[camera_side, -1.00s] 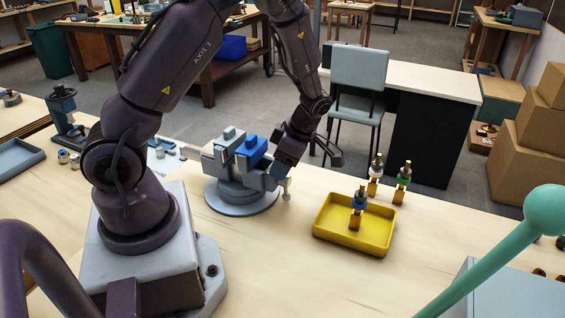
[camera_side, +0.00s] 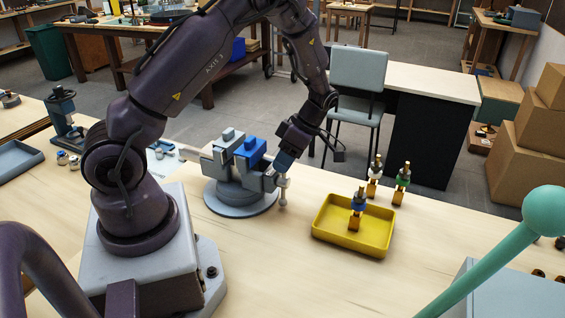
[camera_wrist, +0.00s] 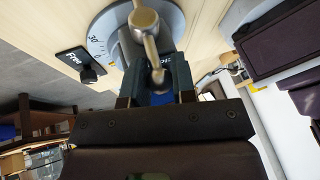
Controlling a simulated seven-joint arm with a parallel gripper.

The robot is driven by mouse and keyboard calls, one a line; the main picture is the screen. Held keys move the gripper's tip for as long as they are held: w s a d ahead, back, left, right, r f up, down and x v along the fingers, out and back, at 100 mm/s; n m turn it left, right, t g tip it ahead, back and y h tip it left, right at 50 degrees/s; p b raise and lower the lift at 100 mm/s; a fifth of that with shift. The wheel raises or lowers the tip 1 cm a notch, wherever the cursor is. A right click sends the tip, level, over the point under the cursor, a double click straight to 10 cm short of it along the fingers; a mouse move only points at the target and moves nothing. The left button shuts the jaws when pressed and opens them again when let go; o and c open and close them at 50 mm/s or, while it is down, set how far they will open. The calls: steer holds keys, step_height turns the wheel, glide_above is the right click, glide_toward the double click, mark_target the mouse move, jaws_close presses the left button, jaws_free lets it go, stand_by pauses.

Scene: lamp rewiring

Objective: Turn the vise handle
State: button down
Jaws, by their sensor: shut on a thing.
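The grey vise (camera_side: 226,192) stands on its round base on the bench in the side view, with a blue block (camera_side: 249,148) at its jaws. The vise handle (camera_side: 283,193) hangs near upright at its right end. In the wrist view the handle (camera_wrist: 150,42) is a metal bar with a ball end, running down between my fingers. My gripper (camera_side: 281,168) is at the handle from above and the right. In the wrist view my gripper (camera_wrist: 156,85) is shut on the handle; the exact contact is partly hidden.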

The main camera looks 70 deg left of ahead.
steer(key=shift+w, duration=0.1)
steer(key=c, duration=0.9)
jaws_free()
steer(key=shift+c, duration=0.2)
steer(key=v, duration=1.3)
steer(key=shift+a, duration=0.15)
